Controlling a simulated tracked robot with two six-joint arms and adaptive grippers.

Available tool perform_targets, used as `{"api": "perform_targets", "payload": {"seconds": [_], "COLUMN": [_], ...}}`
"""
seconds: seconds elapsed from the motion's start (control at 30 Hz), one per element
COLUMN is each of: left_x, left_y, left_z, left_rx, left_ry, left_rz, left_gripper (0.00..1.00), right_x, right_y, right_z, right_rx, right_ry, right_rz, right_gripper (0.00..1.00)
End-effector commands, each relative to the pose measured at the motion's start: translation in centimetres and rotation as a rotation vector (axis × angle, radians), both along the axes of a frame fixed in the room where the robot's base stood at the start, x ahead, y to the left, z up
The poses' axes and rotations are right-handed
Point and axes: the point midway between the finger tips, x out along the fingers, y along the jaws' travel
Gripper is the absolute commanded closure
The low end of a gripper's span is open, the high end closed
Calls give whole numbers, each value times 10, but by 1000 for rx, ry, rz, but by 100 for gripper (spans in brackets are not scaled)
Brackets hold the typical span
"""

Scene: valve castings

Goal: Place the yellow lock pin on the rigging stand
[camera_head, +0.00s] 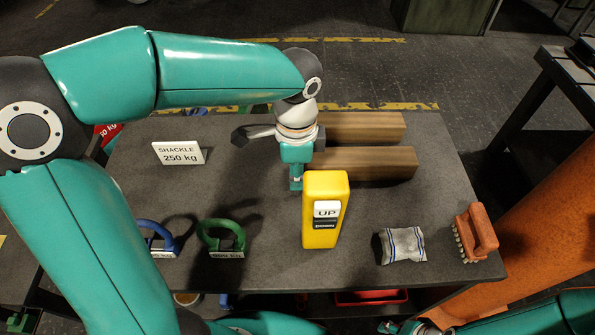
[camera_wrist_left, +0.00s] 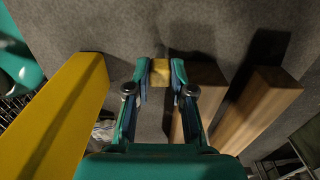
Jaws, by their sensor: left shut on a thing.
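My left gripper (camera_head: 296,182) is over the dark grey table top (camera_head: 180,195), which I take to be the rigging stand. In the left wrist view the left gripper (camera_wrist_left: 160,75) is shut on a small yellow piece, the lock pin (camera_wrist_left: 160,70), squeezed between both fingertips. In the head view the pin is hidden behind the fingers and the yellow pendant. Whether the pin touches the surface I cannot tell. A teal part of my right arm shows at the bottom right of the head view, with what seems its gripper (camera_head: 396,327) cut off by the edge.
A yellow pendant marked UP (camera_head: 322,235) stands close to the left gripper. Two wooden beams (camera_head: 365,163) lie behind it. A green shackle (camera_head: 222,238), a blue shackle (camera_head: 158,240), a shackle sign (camera_head: 178,153), a white packet (camera_head: 402,246) and an orange brush (camera_head: 475,233) are around.

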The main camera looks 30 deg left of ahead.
Motion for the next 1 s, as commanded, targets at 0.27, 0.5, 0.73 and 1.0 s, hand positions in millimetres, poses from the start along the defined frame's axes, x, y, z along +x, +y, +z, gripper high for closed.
{"api": "perform_targets", "payload": {"seconds": [0.27,0.5,0.73,1.0], "left_x": [0,0,1,1], "left_y": [0,1,1,0], "left_z": [-1,1,25,81], "left_rx": [0,0,0,-1], "left_ry": [1,0,-4,-4], "left_rz": [1,1,2,1], "left_gripper": [53,53,53,53], "right_x": [0,0,0,0], "right_y": [0,0,0,0], "right_z": [-1,1,5,13], "right_rx": [0,0,0,0], "right_ry": [0,0,0,0], "right_rz": [0,0,0,0], "right_gripper": [60,60,60,60]}}
